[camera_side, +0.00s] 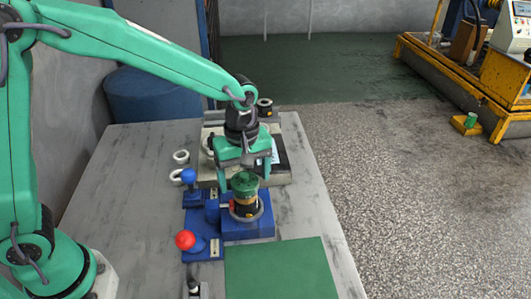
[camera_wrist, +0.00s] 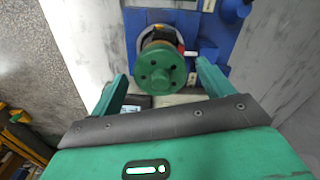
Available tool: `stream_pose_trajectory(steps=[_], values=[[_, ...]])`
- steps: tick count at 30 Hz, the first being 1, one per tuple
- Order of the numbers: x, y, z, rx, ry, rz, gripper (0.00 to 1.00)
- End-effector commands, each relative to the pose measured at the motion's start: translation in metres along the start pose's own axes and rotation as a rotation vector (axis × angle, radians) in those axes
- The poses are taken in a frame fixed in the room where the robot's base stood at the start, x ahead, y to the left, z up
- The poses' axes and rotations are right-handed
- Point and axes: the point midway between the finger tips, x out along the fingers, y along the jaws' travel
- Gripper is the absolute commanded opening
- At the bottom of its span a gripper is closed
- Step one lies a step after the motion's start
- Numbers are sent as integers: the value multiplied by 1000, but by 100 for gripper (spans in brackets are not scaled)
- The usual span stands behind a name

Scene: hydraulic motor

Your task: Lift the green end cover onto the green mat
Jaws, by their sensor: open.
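The green end cover (camera_side: 244,183) sits on top of the motor stack, whose tan and dark body (camera_side: 246,203) stands upright on the blue fixture (camera_side: 257,230). In the wrist view the cover (camera_wrist: 160,67) is a round green disc with several small holes. My gripper (camera_side: 238,181) is open and points down at the cover. In the wrist view my gripper's fingers (camera_wrist: 161,85) are on either side of the cover's near edge, with gaps to it. The green mat (camera_side: 281,270) lies flat and bare at the table's front edge.
A red ball knob (camera_side: 185,240) and a blue ball knob (camera_side: 188,175) stand left of the motor. White rings (camera_side: 181,157) lie on the grey table (camera_side: 130,200). A pale plate (camera_side: 278,168) with parts lies behind the motor. The table's left side is largely clear.

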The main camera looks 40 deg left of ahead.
Motion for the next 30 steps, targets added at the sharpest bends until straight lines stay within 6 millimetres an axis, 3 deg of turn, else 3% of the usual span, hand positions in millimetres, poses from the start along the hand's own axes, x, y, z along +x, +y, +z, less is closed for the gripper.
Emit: stream_pose_trajectory(steps=[3, 11, 23, 30], values=[[0, 0, 0, 0, 0, 0, 76], [0, 0, 0, 0, 0, 1, 26], [-6, 1, 0, 0, 1, 4, 26], [-30, 1, 0, 0, 1, 6, 26]])
